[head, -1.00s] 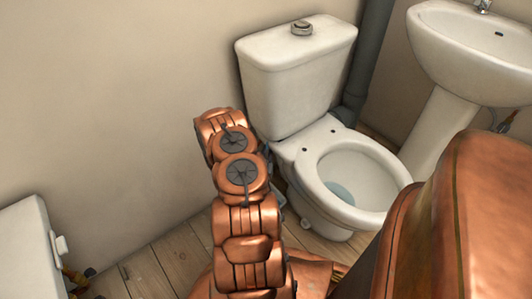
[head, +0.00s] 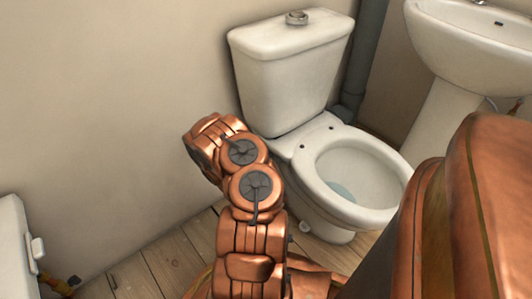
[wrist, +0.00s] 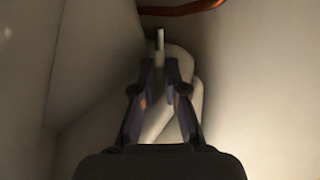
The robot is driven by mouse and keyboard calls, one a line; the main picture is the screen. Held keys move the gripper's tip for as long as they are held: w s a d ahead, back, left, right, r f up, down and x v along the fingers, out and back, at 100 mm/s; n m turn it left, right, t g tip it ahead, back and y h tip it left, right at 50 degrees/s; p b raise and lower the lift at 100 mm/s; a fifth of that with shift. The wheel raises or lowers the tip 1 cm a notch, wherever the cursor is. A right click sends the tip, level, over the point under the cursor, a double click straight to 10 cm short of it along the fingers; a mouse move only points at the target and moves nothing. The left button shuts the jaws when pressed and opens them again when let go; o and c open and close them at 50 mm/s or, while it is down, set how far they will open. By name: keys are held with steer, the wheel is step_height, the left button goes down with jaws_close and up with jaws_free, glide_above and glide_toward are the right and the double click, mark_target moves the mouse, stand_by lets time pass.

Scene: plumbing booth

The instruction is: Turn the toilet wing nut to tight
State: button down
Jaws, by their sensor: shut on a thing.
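The white toilet (head: 290,80) stands against the wall in the head view, with its cistern, bowl and seat showing. My arm reaches down at the cistern's left side, and its gripper end is hidden there. In the wrist view my gripper (wrist: 160,68) has its two dark fingers drawn in towards each other beneath the toilet's pale surfaces. A small pale upright piece, which I take as the wing nut (wrist: 160,40), shows at the fingertips, and the fingers are shut on it. Its wings and any gap below it cannot be made out.
A copper-coloured pipe (wrist: 185,9) crosses the top of the wrist view. Pale curved ceramic lies close on both sides of my gripper. A sink (head: 470,40) stands right of the toilet, with a dark pipe (head: 362,60) between. A white unit (head: 15,250) is at lower left.

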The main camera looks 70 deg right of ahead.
steer(key=shift+s, duration=0.1)
stand_by(0.3)
steer(key=c, duration=1.2)
jaws_free()
steer(key=shift+w+a+r+m+g+p, duration=0.1)
steer(key=shift+w+r+m+g+p, duration=0.25)
steer(key=shift+p, duration=1.1)
steer(key=shift+w+a+f+m+g+h+p, duration=0.2)
steer(key=shift+m+g+p, duration=0.25)
steer(key=shift+g+p, duration=0.3)
steer(key=shift+w+d+r+m+g+h+p, duration=0.15)
steer(key=shift+m+g+h+p, duration=0.25)
steer(key=shift+g+p, duration=0.35)
steer(key=shift+w+a+f+m+g+h+p, duration=0.1)
steer(key=shift+f+m+g+h+p, duration=0.1)
steer(key=shift+m+g+p, duration=0.45)
steer(key=shift+w+m+g, duration=0.2)
steer(key=shift+m+g, duration=0.05)
steer(key=shift+g, duration=0.35)
